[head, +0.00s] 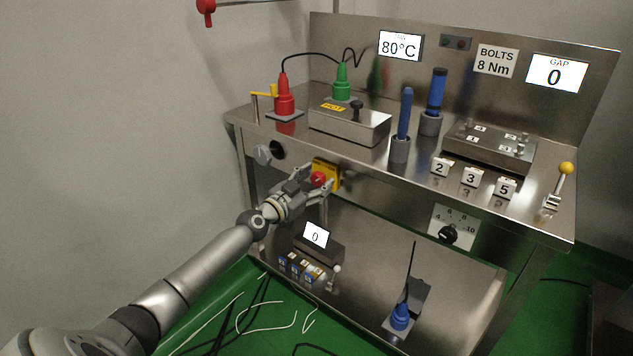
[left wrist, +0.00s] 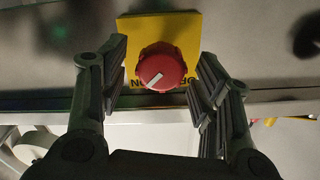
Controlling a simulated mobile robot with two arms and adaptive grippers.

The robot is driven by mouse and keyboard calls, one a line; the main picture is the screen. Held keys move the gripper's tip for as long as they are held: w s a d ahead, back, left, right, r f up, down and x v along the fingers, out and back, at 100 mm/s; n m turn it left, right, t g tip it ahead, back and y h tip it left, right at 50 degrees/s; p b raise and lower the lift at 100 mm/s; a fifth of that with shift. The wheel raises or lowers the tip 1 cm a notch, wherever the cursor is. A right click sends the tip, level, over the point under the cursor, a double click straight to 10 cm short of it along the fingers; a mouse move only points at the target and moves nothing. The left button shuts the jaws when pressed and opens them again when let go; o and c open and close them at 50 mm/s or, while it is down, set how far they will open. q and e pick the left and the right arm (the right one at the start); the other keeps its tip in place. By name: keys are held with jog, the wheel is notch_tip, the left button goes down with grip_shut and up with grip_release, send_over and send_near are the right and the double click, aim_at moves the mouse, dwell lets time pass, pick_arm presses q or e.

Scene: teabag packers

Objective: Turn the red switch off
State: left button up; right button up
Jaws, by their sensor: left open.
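The red switch (head: 318,179) is a round red knob on a yellow plate (head: 333,172) on the bench's front panel. In the left wrist view the knob (left wrist: 162,67) shows a white pointer line slanting up to the right, in front of the yellow plate (left wrist: 190,27). Part of the black lettering on the plate is hidden by the knob. My left gripper (head: 318,183) is open in front of the switch. In the left wrist view its fingers (left wrist: 162,82) stand on either side of the knob, with gaps between. My right gripper is not in view.
A black knob (head: 278,150) sits left of the switch on the front panel. The steel bench top (head: 420,185) above carries red and green connectors, blue tools and numbered blocks. A lower shelf holds a small display box (head: 318,240). Cables lie on the green floor (head: 215,320).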

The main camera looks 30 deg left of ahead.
pick_arm(q)
jog(key=shift+w, duration=0.4)
jog(key=c, duration=1)
jog(key=shift+c, duration=0.2)
